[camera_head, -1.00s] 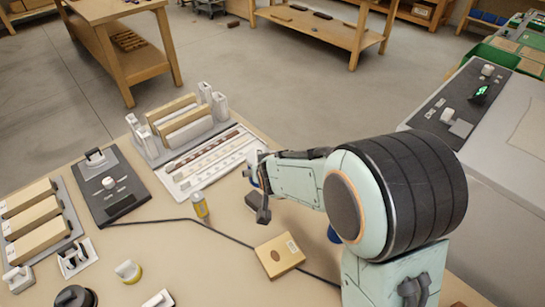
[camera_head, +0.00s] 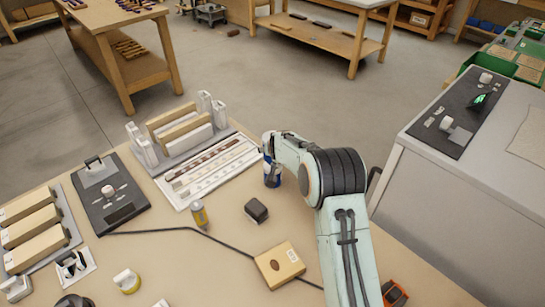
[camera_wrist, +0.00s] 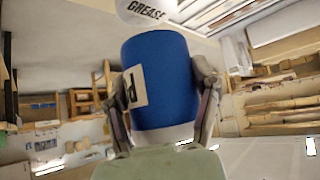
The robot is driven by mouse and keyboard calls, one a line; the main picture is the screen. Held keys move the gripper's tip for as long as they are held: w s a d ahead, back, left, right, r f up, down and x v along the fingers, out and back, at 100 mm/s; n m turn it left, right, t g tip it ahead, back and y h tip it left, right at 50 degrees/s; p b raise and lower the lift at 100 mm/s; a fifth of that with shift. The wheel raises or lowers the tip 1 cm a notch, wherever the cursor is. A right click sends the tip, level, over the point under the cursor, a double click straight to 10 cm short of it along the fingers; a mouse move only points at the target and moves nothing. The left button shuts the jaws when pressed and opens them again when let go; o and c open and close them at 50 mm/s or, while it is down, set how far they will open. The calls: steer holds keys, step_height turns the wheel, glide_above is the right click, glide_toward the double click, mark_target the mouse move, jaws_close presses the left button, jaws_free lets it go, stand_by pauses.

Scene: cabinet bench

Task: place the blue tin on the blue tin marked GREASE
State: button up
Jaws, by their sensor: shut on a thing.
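My gripper (camera_wrist: 158,75) is shut on a blue tin (camera_wrist: 165,85) in the wrist view, one finger on each side. The tin has a pale end and a cream label with a dark letter. The tin marked GREASE (camera_wrist: 146,11) shows beyond its far end as a white rounded surface at the top edge, mostly cut off or hidden. I cannot tell if the two touch. In the head view my gripper (camera_head: 275,150) is right of the long white tray. A blue and white tin (camera_head: 272,179) shows there; I cannot tell which of the two it is.
A black cable crosses the bench. The white tray (camera_head: 210,172) and a rack (camera_head: 178,130) lie to the left. A grey machine (camera_head: 460,170) stands right.

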steer(key=shift+w+f, duration=0.25)
steer(key=shift+f, duration=0.05)
steer(key=shift+w+f, duration=0.1)
steer(key=shift+f, duration=1.4)
steer(key=shift+f, duration=0.2)
steer(key=o, duration=1.2)
steer(key=shift+r, duration=0.1)
steer(key=shift+r, duration=0.2)
steer(key=v, duration=1.2)
steer(key=shift+f, duration=0.15)
